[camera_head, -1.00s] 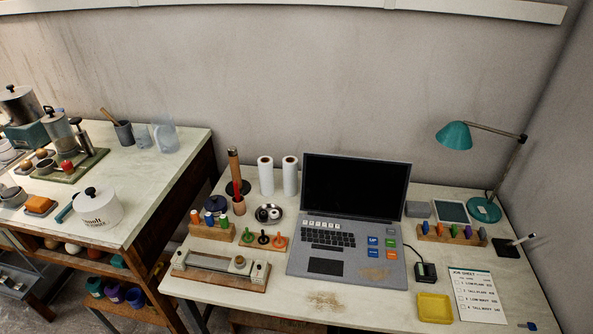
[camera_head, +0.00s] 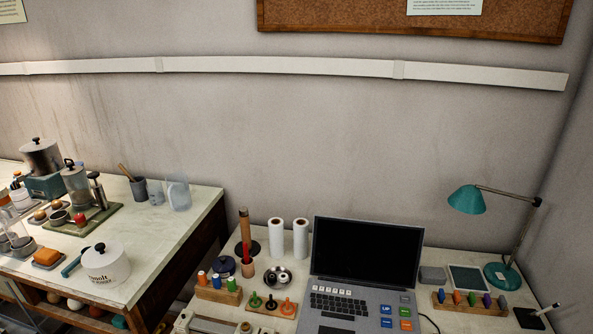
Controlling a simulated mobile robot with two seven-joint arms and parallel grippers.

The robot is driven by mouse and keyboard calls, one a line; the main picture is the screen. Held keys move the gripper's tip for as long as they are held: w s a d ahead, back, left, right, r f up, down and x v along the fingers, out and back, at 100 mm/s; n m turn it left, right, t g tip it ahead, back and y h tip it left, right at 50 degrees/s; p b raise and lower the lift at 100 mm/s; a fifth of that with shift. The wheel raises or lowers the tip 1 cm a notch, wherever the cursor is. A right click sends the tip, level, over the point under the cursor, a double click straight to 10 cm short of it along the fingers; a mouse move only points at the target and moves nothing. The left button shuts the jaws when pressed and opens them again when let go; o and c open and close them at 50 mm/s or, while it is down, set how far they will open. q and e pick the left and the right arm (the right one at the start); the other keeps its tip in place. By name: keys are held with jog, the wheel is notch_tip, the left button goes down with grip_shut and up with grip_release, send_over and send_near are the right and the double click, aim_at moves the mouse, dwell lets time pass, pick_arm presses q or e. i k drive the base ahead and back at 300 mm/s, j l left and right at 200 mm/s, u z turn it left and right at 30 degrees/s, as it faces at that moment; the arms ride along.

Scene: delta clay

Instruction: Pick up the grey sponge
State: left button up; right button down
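A small grey block (camera_head: 432,274), which looks like the grey sponge, lies on the right-hand table. It is just right of the laptop screen (camera_head: 366,250) and left of a dark-screened tablet (camera_head: 468,279). Its top and front show, and nothing covers it. Neither of my grippers is in view, so I cannot see whether they are open or shut.
A teal lamp (camera_head: 467,200) stands at the right, behind a wooden rack of coloured pegs (camera_head: 469,302). Two white rolls (camera_head: 288,238) stand left of the laptop.

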aim_at(430, 275)
jog(key=z, duration=1.25)
